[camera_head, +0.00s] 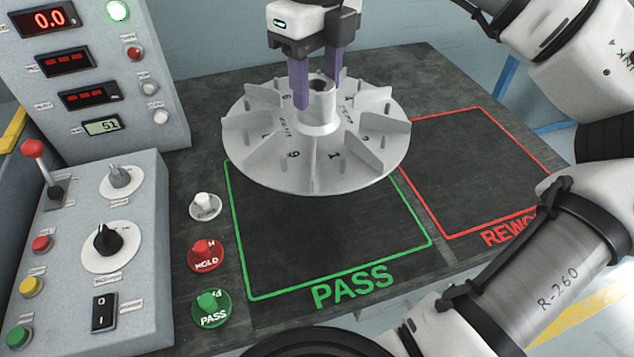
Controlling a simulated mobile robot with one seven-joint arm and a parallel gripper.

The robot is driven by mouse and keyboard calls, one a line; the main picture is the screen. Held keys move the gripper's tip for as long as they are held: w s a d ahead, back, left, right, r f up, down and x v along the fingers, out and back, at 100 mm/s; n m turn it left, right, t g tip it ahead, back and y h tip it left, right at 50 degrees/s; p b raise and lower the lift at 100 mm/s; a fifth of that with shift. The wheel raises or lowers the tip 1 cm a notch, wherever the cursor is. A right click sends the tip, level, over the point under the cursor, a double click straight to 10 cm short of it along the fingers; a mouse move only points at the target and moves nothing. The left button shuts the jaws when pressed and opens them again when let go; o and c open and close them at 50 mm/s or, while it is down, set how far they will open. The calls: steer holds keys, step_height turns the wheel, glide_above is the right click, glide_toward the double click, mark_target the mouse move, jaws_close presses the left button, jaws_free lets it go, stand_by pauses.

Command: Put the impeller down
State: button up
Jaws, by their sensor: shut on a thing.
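The impeller (270,149) is a pale grey disc with radial vanes, numbers on its face and a raised centre hub. My gripper (318,88) is shut on the hub, with one purple finger on each side of it. The impeller is over the far part of the green-outlined PASS area (335,240), and its right edge reaches near the REWORK area (475,165). Its disc looks close to level. I cannot tell whether its underside touches the bench.
A control box (140,260) with a red lever and knobs stands at left, below a display panel (165,60). White, red HOLD (205,256) and green PASS (210,309) buttons line the bench beside the PASS area. The red REWORK area is bare where visible; my arm covers its lower right.

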step_height(320, 180, down, 17)
steer(key=shift+f, duration=0.1)
stand_by(0.4)
steer(key=shift+f, duration=0.1)
steer(key=shift+f, duration=0.15)
steer(key=o, duration=1.1)
step_height(320, 180, up, 12)
steer(key=shift+r, duration=0.25)
